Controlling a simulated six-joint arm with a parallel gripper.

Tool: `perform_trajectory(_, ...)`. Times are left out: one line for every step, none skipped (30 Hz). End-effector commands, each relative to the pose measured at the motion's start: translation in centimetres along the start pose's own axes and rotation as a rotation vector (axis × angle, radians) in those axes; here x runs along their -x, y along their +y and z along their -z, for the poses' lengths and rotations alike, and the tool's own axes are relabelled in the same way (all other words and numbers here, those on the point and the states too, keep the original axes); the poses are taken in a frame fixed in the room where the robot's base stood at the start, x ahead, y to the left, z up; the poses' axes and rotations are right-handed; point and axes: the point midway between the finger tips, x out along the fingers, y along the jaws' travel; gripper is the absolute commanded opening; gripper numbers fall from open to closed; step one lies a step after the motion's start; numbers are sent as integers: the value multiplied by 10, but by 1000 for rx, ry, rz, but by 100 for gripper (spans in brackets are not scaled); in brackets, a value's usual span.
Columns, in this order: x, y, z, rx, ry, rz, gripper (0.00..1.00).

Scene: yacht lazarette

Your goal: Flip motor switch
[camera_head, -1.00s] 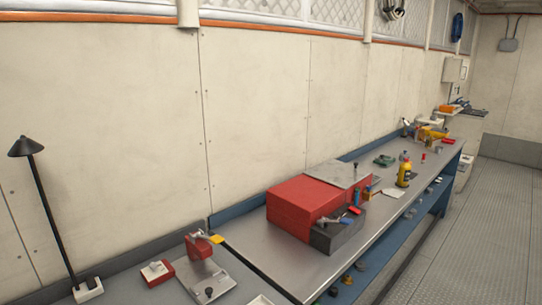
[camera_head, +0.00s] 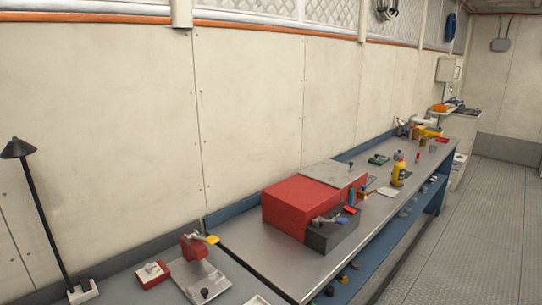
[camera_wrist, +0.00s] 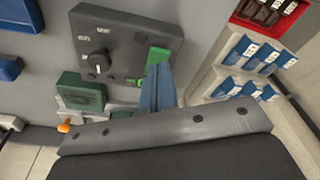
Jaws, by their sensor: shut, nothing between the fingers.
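In the wrist view a dark grey control box (camera_wrist: 125,32) is fixed to a grey surface. It carries a black rotary knob (camera_wrist: 98,62) with white lettering around it, too small to read. To the knob's right is a green part (camera_wrist: 157,56), partly hidden by my gripper. I cannot tell which of these is the motor switch. My gripper (camera_wrist: 160,72) shows as narrow blue fingers, shut and empty, with tips over or just in front of the green part. I cannot tell whether they touch it. My gripper is not seen in the head view.
In the wrist view a green box (camera_wrist: 80,95) sits below the control box, and several blue breakers (camera_wrist: 245,70) stand to the right near a red-framed panel (camera_wrist: 268,15). The head view shows a long workbench (camera_head: 262,250) with a red box (camera_head: 290,208) and an open floor (camera_head: 480,230).

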Motion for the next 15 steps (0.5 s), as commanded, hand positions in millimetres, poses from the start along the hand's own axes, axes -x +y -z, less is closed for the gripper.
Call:
perform_trajectory(0, 0, 0, 0, 0, 0, 0)
perform_trajectory(0, 0, 0, 0, 0, 0, 0)
perform_trajectory(0, 0, 0, 0, 0, 0, 0)
perform_trajectory(0, 0, 0, 0, 0, 0, 0)
perform_trajectory(0, 0, 0, 0, 0, 0, 0)
perform_trajectory(0, 0, 0, 0, 0, 0, 0)
perform_trajectory(0, 0, 0, 0, 0, 0, 0)
perform_trajectory(0, 0, 0, 0, 0, 0, 0)
perform_trajectory(-1, 0, 0, 0, 0, 0, 0)
perform_trajectory(-1, 0, 0, 0, 0, 0, 0)
perform_trajectory(-2, 0, 0, 0, 0, 0, 0)
perform_trajectory(-2, 0, 0, 0, 0, 0, 0)
perform_trajectory(-3, 0, 0, 0, 0, 0, 0)
perform_trajectory(-3, 0, 0, 0, 0, 0, 0)
perform_trajectory(-4, 0, 0, 0, 0, 0, 0)
